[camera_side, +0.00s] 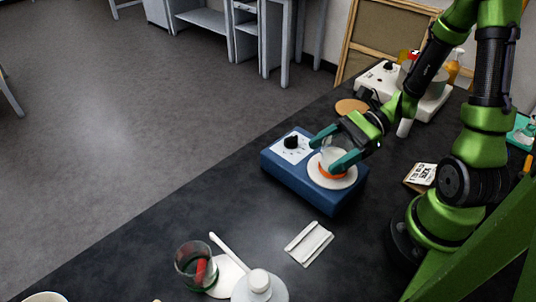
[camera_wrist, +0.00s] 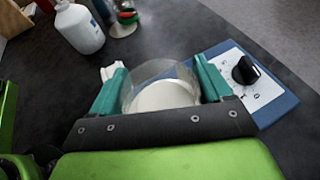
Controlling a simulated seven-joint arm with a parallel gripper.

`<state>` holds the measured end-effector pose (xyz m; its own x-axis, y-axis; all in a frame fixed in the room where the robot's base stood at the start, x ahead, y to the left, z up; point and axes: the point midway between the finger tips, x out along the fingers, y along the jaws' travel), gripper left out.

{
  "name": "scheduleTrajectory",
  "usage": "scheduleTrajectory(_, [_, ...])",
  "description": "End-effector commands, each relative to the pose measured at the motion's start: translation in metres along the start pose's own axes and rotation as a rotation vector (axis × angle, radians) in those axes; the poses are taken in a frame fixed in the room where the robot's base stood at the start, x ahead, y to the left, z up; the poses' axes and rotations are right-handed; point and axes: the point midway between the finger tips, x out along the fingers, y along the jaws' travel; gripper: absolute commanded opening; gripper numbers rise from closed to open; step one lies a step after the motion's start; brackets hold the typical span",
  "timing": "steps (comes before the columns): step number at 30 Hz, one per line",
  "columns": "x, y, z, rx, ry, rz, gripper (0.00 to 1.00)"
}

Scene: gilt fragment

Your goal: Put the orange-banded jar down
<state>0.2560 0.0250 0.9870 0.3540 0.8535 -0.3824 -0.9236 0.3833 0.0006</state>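The orange-banded jar (camera_side: 333,168) is a small clear jar with an orange band low on its side. It is on or just above the round white plate (camera_side: 318,177) of a blue hot-plate device (camera_side: 312,197); I cannot tell whether it touches. My gripper (camera_side: 333,150) has its teal fingers on both sides of the jar. In the wrist view the jar (camera_wrist: 160,72) is between the fingers of my gripper (camera_wrist: 157,85), which seem to touch its sides. The white plate shows through the jar there, and the orange band is not visible.
A glass beaker with a red item (camera_side: 196,267) and a white bottle (camera_side: 259,287) stand at the front. White strips (camera_side: 309,243) lie near the device. A second white device (camera_side: 385,82) stands behind, near a tan disc (camera_side: 351,106). Dark bench is clear left of the strips.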

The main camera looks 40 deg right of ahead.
Motion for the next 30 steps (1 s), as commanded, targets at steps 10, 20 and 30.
scheduleTrajectory(10, [0.0,0.0,0.0,0.0,0.0,0.0,0.97])
scheduleTrajectory(20, [-0.034,-0.002,0.003,-0.001,0.003,-0.009,0.97])
scheduleTrajectory(30, [-0.103,-0.001,0.003,0.0,0.003,-0.004,0.97])
